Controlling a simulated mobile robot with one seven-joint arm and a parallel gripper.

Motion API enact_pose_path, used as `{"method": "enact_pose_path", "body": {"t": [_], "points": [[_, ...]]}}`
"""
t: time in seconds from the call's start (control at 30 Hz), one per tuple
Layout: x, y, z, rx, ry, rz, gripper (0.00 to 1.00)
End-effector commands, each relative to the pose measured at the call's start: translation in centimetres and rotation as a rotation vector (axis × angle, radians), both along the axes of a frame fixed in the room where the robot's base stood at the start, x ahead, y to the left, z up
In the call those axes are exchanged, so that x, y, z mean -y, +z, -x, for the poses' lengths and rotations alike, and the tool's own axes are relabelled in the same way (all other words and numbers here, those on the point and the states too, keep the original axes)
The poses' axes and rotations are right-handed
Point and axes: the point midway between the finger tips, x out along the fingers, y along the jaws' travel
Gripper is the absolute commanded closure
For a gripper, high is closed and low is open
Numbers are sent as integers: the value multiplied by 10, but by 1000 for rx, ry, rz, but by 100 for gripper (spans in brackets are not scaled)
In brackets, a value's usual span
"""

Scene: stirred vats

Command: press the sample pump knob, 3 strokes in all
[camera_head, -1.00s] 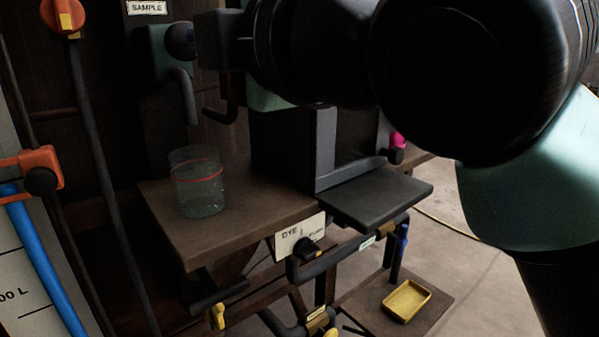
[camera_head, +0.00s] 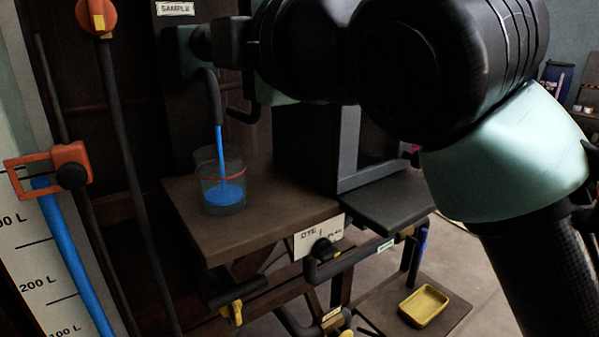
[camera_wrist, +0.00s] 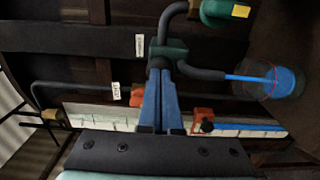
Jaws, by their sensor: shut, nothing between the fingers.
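The sample pump (camera_head: 182,67) is a teal block on the dark post under the SAMPLE label; it also shows in the wrist view (camera_wrist: 178,50). Its dark round knob (camera_head: 202,40) is at the tip of my gripper (camera_head: 222,43). In the wrist view the shut blue-grey fingers (camera_wrist: 159,72) reach up to the knob, with nothing seen between them; they appear to touch it. A blue stream runs from the curved spout (camera_head: 211,92) into the clear beaker (camera_head: 207,168). Blue liquid lies in the beaker's bottom, below its red line.
The beaker stands on a brown shelf (camera_head: 265,218). A dark box with a flat ledge (camera_head: 385,205) is to its right. A yellow tray (camera_head: 424,305) sits lower right. At left are an orange clamp (camera_head: 68,160) and a blue-filled gauge (camera_head: 75,250).

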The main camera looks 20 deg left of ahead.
Motion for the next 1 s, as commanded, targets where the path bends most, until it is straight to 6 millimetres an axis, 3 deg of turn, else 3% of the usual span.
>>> {"method": "enact_pose_path", "body": {"t": [0.57,1.0], "points": [[-10,0,-8,1,0,1,100],[7,-1,6,1,0,1,100]]}}
